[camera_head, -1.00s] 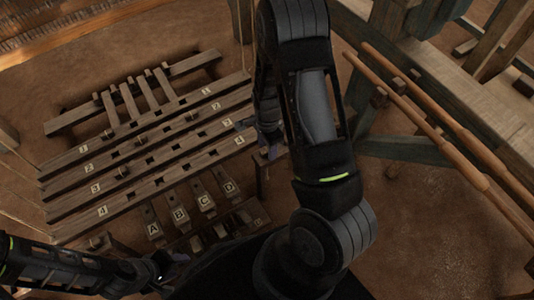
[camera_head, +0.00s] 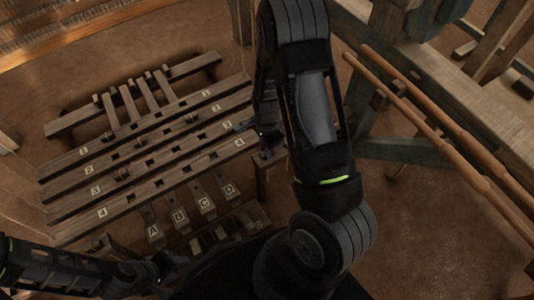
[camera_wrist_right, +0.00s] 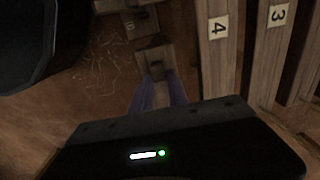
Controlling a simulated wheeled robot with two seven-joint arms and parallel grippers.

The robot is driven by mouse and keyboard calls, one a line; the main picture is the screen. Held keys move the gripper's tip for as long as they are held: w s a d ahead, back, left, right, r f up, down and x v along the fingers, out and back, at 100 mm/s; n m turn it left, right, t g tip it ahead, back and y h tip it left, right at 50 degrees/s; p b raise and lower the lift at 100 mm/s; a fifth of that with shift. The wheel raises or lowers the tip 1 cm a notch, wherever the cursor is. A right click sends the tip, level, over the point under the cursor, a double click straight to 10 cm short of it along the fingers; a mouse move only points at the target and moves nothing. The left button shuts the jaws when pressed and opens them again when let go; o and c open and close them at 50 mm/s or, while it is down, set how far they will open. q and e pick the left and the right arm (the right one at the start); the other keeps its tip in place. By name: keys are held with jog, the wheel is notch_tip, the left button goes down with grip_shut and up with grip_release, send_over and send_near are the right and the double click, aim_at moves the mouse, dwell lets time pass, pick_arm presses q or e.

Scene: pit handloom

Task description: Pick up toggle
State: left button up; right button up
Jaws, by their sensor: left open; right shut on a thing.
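My right gripper (camera_head: 268,143) hangs beside the right ends of the numbered wooden bars in the head view. In the right wrist view its purple-grey fingers (camera_wrist_right: 158,93) are close together at a wooden block (camera_wrist_right: 155,58) with a dark slot. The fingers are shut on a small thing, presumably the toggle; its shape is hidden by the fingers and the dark. I cannot tell whether it is clear of the block. My left gripper (camera_head: 178,263) is open and low, near the front of the lettered blocks; its fingertips are dim.
Slotted bars numbered 1 to 4 (camera_head: 150,161) lie left of my right arm. Lettered blocks (camera_head: 179,217) stand in front of them. A dark rack (camera_head: 235,225) is nearer. Long wooden poles (camera_head: 440,130) and a loom frame are at right. Bare floor (camera_head: 420,230) lies lower right.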

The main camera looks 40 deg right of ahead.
grip_shut()
jog(key=shift+r, duration=0.1)
notch_tip(320, 180, up, 10)
jog(key=p, duration=0.3)
jog(key=shift+p, duration=0.35)
dwell(0.5)
